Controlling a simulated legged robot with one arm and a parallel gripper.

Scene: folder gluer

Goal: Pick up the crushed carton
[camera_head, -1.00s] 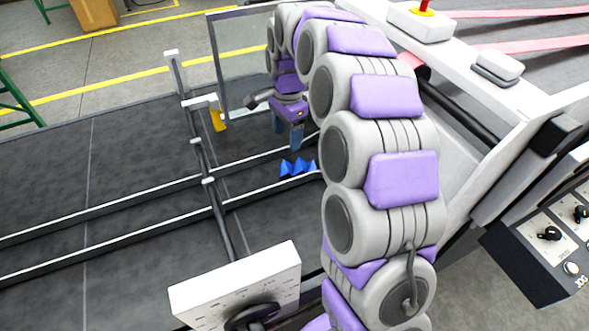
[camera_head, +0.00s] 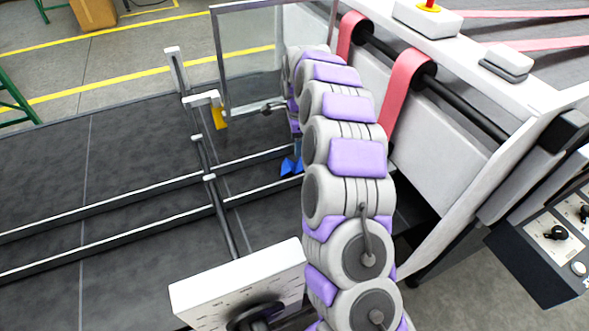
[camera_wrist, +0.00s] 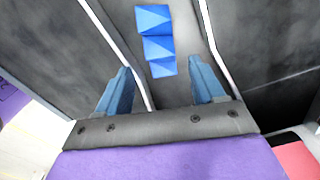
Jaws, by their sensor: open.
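The crushed carton is a blue, zigzag-folded piece (camera_wrist: 157,42) lying between two pale-edged rails in the wrist view. In the head view the carton (camera_head: 288,166) is partly hidden behind my arm. My gripper (camera_wrist: 163,82) is open, with its two blue fingers spread apart. The carton shows ahead of the fingertips, roughly centred between them, with nothing held.
Long rails (camera_head: 100,219) cross the dark bed, joined by a crossbar (camera_head: 222,215) with upright posts. A clear guard panel (camera_head: 250,60) stands behind. A white box with a black knob (camera_head: 240,285) is in front. Pink belts (camera_head: 400,95) and the machine frame are at right.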

